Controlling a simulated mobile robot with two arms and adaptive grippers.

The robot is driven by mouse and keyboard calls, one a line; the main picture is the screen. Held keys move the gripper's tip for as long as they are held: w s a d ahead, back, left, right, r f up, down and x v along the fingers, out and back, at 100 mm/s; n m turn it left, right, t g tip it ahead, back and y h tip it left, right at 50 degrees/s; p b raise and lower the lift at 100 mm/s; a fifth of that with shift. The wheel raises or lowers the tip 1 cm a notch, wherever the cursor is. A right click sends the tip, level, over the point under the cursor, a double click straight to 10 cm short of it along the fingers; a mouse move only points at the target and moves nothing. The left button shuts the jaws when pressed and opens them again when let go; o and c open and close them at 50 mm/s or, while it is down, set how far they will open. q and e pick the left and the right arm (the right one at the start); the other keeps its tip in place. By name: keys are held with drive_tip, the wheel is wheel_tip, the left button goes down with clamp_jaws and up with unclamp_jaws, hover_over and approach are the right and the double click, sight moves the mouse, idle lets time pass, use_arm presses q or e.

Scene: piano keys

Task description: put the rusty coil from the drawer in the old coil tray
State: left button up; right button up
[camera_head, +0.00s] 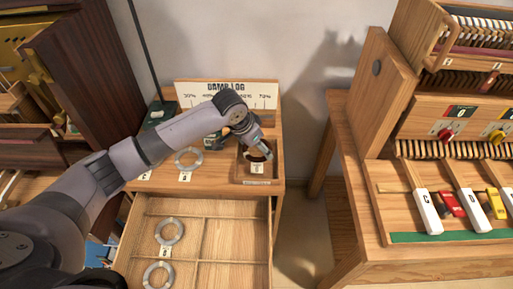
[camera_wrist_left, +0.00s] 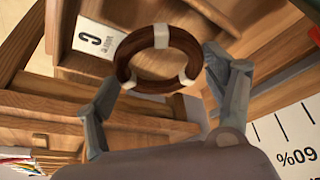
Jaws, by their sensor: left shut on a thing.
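The rusty coil (camera_wrist_left: 126,65) is a dark brown ring with pale bands, held between the fingers of my left gripper (camera_wrist_left: 165,100) in the left wrist view. A lettered paper tag (camera_wrist_left: 100,39) shows beside it there. In the head view my left gripper (camera_head: 262,153) is over the old coil tray (camera_head: 241,178), a small wooden tray at the right end of the cabinet top. The coil (camera_head: 255,157) is partly hidden by the fingers there, and I cannot tell whether it touches the tray floor. My right gripper is not in view.
The drawer (camera_head: 233,240) below stands open, with two grey coils (camera_head: 170,231) in its left part. Another grey coil (camera_head: 188,158) lies on the cabinet top. A damp log board (camera_head: 227,93) stands behind. A piano key bench (camera_head: 380,190) is at the right.

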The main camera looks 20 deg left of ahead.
use_arm(q)
drive_tip(key=shift+f, duration=0.8)
drive_tip(key=shift+f, duration=0.15)
drive_tip(key=shift+f, duration=0.45)
drive_tip(key=o, duration=1.2)
drive_tip(key=shift+w+r, duration=0.1)
drive_tip(key=shift+r, duration=0.25)
drive_tip(key=v, duration=1.2)
drive_tip(key=shift+r, duration=0.25)
